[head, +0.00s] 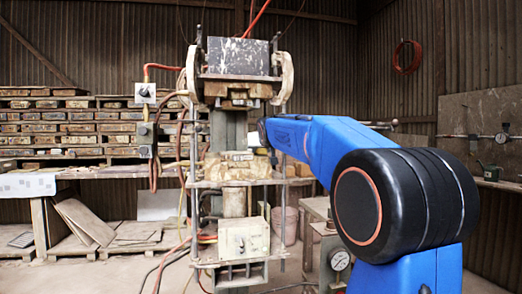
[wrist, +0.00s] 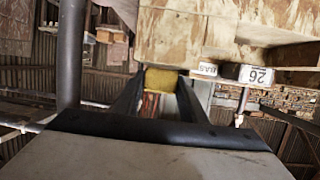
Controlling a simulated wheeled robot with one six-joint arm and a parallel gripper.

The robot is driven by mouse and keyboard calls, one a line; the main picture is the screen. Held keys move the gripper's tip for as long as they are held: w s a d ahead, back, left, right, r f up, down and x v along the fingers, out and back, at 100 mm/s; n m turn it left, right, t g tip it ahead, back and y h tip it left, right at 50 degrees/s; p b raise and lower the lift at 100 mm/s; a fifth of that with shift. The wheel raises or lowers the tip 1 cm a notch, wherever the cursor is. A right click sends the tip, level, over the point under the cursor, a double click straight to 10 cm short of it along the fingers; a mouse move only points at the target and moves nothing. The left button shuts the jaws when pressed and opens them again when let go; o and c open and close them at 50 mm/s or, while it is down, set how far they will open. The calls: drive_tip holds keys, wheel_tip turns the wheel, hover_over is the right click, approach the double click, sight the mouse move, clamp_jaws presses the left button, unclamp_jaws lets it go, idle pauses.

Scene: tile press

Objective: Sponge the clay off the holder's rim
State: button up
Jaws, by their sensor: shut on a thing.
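A yellow sponge (wrist: 161,78) shows between the fingertips of my gripper (wrist: 160,90) in the wrist view, and the gripper is shut on it. The sponge is right against or just beside the lower edge of a pale, brown-stained block (wrist: 185,38), which looks like the holder; whether they touch I cannot tell. In the head view the stained holder (head: 235,168) sits on the lower plate of the press, below the upper die. My blue arm reaches in from the right at that height. The gripper and sponge are hidden or too small there. Clay on the rim cannot be made out clearly.
A steel press column (wrist: 69,60) stands left of the gripper in the wrist view. Shelves of moulds (head: 65,125) stand behind.

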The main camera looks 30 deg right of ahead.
drive_tip(key=shift+s+r, duration=0.15)
drive_tip(key=shift+s, duration=0.1)
drive_tip(key=shift+s, duration=0.9)
drive_tip(key=shift+w, duration=0.1)
drive_tip(key=shift+w, duration=0.1)
drive_tip(key=shift+w+f, duration=0.2)
drive_tip(key=shift+w, duration=1)
drive_tip(key=shift+w+d+f, duration=0.15)
drive_tip(key=shift+w+f, duration=0.05)
drive_tip(key=shift+w, duration=0.15)
